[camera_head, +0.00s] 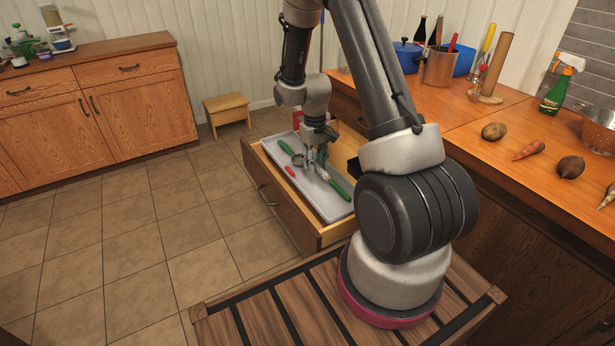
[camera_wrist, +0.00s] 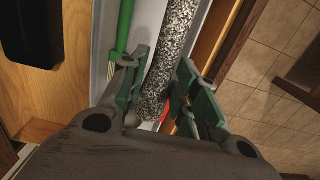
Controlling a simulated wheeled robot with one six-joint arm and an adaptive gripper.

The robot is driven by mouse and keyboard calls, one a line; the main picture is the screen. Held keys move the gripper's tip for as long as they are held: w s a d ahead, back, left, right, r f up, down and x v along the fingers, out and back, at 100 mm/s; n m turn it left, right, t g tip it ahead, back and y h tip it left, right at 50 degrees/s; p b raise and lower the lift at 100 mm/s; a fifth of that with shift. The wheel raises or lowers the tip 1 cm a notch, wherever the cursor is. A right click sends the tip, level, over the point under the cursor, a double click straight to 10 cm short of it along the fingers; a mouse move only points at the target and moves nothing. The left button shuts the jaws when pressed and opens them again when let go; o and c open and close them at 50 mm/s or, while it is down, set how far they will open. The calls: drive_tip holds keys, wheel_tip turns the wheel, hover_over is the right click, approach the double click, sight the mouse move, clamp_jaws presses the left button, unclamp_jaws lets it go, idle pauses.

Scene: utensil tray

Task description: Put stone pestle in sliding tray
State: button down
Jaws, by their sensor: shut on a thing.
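The stone pestle (camera_wrist: 176,48) is a black-and-white speckled rod in the wrist view. My gripper (camera_wrist: 160,88) has green-lined fingers on both sides of the pestle's near end and is shut on it. In the head view, my gripper (camera_head: 315,160) points down over the sliding tray (camera_head: 318,202). The tray is pale grey and lies in an open wooden drawer (camera_head: 293,229). The pestle is hard to make out in the head view. In the wrist view it is above the tray; I cannot tell whether it touches the tray.
Green-handled utensils (camera_head: 340,191) and a small red item (camera_head: 290,171) lie in the tray. The counter (camera_head: 500,140) at right holds a potato (camera_head: 494,131), a carrot (camera_head: 529,150) and a spray bottle (camera_head: 555,94). A stool (camera_head: 227,109) stands on the floor behind.

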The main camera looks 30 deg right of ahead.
wheel_tip(320, 180, down, 8)
drive_tip(key=shift+f, duration=0.1)
idle(0.4)
drive_tip(key=c, duration=1.1)
unclamp_jaws()
drive_tip(key=r, duration=1.2)
drive_tip(key=shift+w, duration=0.3)
wheel_tip(320, 180, up, 13)
drive_tip(key=t, duration=0.1)
hover_over(316, 190)
drive_tip(key=s+a, duration=0.2)
drive_tip(key=s, duration=0.1)
drive_tip(key=s+a+r+t, duration=0.1)
drive_tip(key=s+r, duration=0.4)
drive_tip(key=s, duration=0.2)
drive_tip(key=s+a+r+t, duration=0.1)
drive_tip(key=s+r, duration=0.5)
drive_tip(key=s, duration=0.2)
drive_tip(key=s+a+r+t, duration=0.1)
drive_tip(key=s+r, duration=0.4)
drive_tip(key=s, duration=0.2)
drive_tip(key=shift+s+r+t, duration=0.15)
drive_tip(key=shift+s+t, duration=0.1)
drive_tip(key=shift+t, duration=0.15)
